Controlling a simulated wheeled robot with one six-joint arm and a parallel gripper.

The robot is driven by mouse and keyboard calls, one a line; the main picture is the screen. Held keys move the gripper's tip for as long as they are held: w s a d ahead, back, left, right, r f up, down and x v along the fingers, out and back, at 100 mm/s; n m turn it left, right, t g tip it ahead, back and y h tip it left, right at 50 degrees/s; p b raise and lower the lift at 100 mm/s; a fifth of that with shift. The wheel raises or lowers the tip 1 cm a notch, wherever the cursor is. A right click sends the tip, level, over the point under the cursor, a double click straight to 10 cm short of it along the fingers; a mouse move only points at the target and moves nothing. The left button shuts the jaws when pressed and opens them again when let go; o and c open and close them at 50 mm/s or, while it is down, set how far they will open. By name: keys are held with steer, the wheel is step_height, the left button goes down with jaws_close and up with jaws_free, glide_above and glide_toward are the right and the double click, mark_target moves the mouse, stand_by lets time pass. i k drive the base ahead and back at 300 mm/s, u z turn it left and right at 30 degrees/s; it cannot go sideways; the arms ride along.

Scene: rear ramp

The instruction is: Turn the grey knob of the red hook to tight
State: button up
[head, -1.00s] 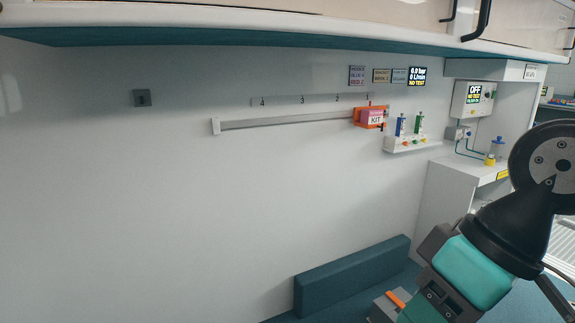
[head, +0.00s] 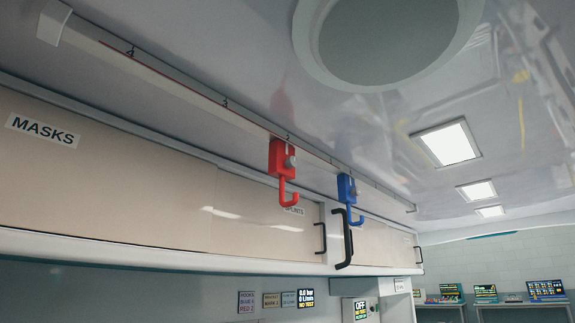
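The red hook (head: 283,172) hangs from the ceiling rail (head: 190,90), close to the mark 2. Its grey knob (head: 290,161) sticks out from the right part of its red block. The pointing direction of the knob is too small to tell. My gripper is outside the head view now, so its distance from the hook does not show.
A blue hook (head: 347,195) hangs on the same rail to the right, near a black cabinet handle (head: 345,240). Overhead cabinets (head: 150,185) run below the rail. A round ceiling hatch (head: 390,40) and lit lamps (head: 446,143) are above. Wall signs (head: 272,300) show low down.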

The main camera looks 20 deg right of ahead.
mark_target(291, 163)
steer(key=z, duration=0.45)
steer(key=k, duration=0.6)
steer(key=z, duration=0.95)
steer(key=i, duration=0.7)
steer(key=u, duration=0.6)
steer(key=i, duration=0.5)
steer(key=u, duration=0.55)
